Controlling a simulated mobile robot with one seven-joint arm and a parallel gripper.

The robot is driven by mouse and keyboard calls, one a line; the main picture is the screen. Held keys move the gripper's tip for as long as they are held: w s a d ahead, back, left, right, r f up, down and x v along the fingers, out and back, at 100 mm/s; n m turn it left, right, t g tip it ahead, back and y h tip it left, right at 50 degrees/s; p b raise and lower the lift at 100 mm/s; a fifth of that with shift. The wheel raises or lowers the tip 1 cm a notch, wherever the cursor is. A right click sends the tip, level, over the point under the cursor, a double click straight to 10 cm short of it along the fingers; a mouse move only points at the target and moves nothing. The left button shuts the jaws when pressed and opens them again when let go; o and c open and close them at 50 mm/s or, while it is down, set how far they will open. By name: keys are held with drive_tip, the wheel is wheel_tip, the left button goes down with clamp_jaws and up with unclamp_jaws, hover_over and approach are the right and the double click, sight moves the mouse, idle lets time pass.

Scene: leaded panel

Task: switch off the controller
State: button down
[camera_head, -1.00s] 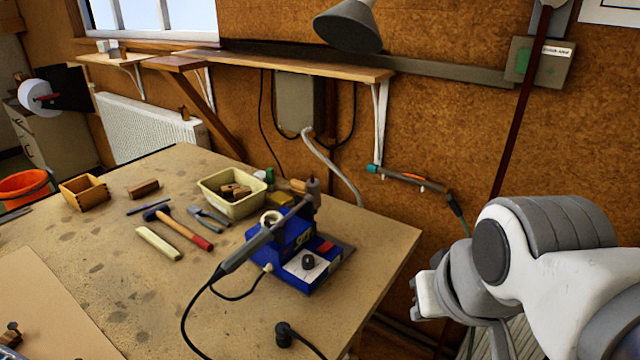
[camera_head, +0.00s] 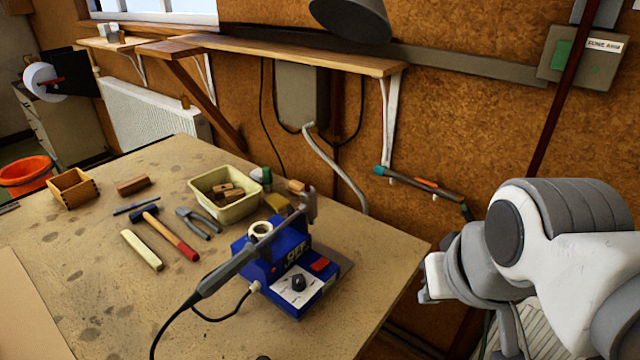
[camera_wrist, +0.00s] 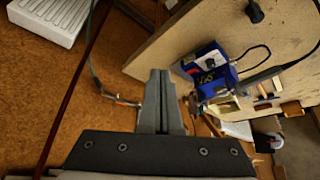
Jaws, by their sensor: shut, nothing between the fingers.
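The controller (camera_head: 290,262) is a blue box on the front right part of the workbench (camera_head: 110,290). A red switch (camera_head: 322,265) and a black knob (camera_head: 298,283) on a white plate show on it. Pale characters on its face are too small to read surely. A soldering iron (camera_head: 228,268) slants across its left side, its cable running to the lower left. In the wrist view the controller (camera_wrist: 207,72) is right of my gripper (camera_wrist: 160,76). My gripper is shut and empty, apart from the controller. In the head view my arm is right of the bench.
A cream tub (camera_head: 228,207) with wooden pieces stands behind the controller. Pliers (camera_head: 197,222), a hammer (camera_head: 170,234) and a wooden box (camera_head: 73,189) lie to its left. A shelf (camera_head: 290,55) and lamp (camera_head: 350,18) are above.

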drive_tip(key=m+g+p, duration=0.2)
drive_tip(key=m+g, duration=0.5)
drive_tip(key=m, duration=0.1)
hover_over(318, 266)
drive_tip(key=w+d, duration=0.1)
drive_tip(key=w, duration=0.1)
drive_tip(key=shift+y, duration=0.4)
drive_tip(key=f, duration=0.6)
drive_tip(key=shift+s+d, duration=0.15)
drive_tip(key=shift+s, duration=0.05)
drive_tip(key=f, duration=0.4)
drive_tip(key=s+f, duration=0.1)
drive_tip(key=f, duration=0.4)
drive_tip(key=a+f, duration=0.1)
drive_tip(key=f, duration=0.3)
drive_tip(key=shift+s+f, duration=0.15)
drive_tip(key=shift+f, duration=0.25)
drive_tip(key=shift+f, duration=0.1)
